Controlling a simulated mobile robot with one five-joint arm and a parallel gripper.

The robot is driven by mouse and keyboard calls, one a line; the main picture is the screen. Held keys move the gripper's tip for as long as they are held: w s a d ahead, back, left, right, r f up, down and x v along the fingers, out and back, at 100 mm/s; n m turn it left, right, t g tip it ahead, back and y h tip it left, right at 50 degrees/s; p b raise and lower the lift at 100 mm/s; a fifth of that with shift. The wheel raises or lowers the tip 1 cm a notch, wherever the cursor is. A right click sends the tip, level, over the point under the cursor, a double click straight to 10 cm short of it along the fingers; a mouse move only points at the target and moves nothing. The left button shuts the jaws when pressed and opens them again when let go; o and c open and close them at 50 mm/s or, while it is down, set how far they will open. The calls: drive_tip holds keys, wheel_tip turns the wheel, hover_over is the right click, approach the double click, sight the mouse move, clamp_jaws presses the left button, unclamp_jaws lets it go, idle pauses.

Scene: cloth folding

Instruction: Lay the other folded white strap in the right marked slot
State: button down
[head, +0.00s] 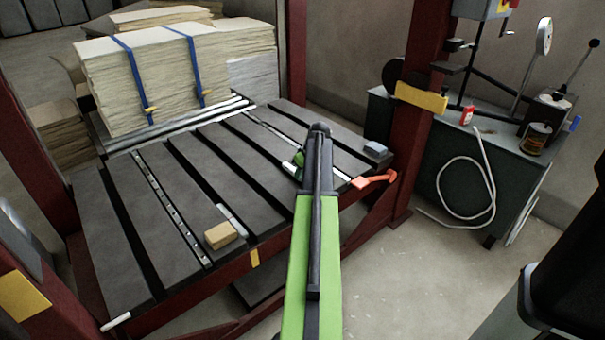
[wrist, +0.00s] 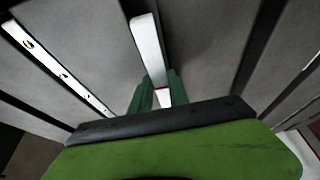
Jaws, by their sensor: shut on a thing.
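My gripper (wrist: 158,92) has green fingers shut on a white strap (wrist: 148,48) in the wrist view. The strap is narrow and stiff-looking, and reaches away from the fingers over a grey slat. In the head view my gripper (head: 297,163) is above the right part of the slatted bed, with a little white beside it. A pale strip (head: 265,127) runs along a right-hand gap and passes behind my arm. A holed metal strip (head: 165,200) lies along a left gap. The wrist view shows a holed strip (wrist: 62,72) left of the strap. My arm hides part of the bed.
A tan block (head: 221,236) sits near the bed's front edge beside a pale bar. Strapped board stacks (head: 150,80) stand at the back left. A grey block (head: 376,150) and an orange handle (head: 374,179) are at the right edge, near a red post (head: 425,110).

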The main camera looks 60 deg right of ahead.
idle(0.3)
drive_tip(key=c, duration=1.2)
unclamp_jaws()
wheel_tip(320, 180, up, 8)
drive_tip(key=p, duration=0.8)
